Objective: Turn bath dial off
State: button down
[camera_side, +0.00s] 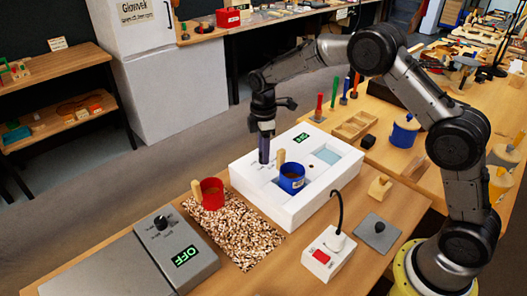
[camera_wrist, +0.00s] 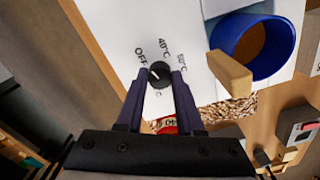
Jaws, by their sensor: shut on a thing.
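The white bath (camera_side: 325,198) stands on the bench, with a green display (camera_side: 301,140) that appears to read ON. Its black dial (camera_wrist: 160,74) shows in the wrist view, ringed by the labels OFF, 40°C and a partly blurred one. A short white mark on the dial lies on its upper left side, toward OFF; its exact setting is hard to tell. My gripper (camera_wrist: 159,78) points down with one finger on each side of the dial and is shut on it. In the side view my gripper (camera_side: 264,158) hides the dial.
A blue cup (camera_side: 291,181) with a wooden handle (camera_wrist: 231,73) sits in the bath close to my gripper. A red cup (camera_side: 212,193) stands on a speckled mat (camera_side: 238,232). A grey hotplate (camera_side: 178,250) reading OFF is at front left; a white box with a red switch (camera_side: 321,256) is at front.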

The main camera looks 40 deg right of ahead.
jog(key=shift+r+n, duration=0.1)
jog(key=shift+n, duration=1)
jog(key=c, duration=0.5)
grip_release()
jog(key=shift+c, duration=0.2)
notch_tip(320, 180, up, 14)
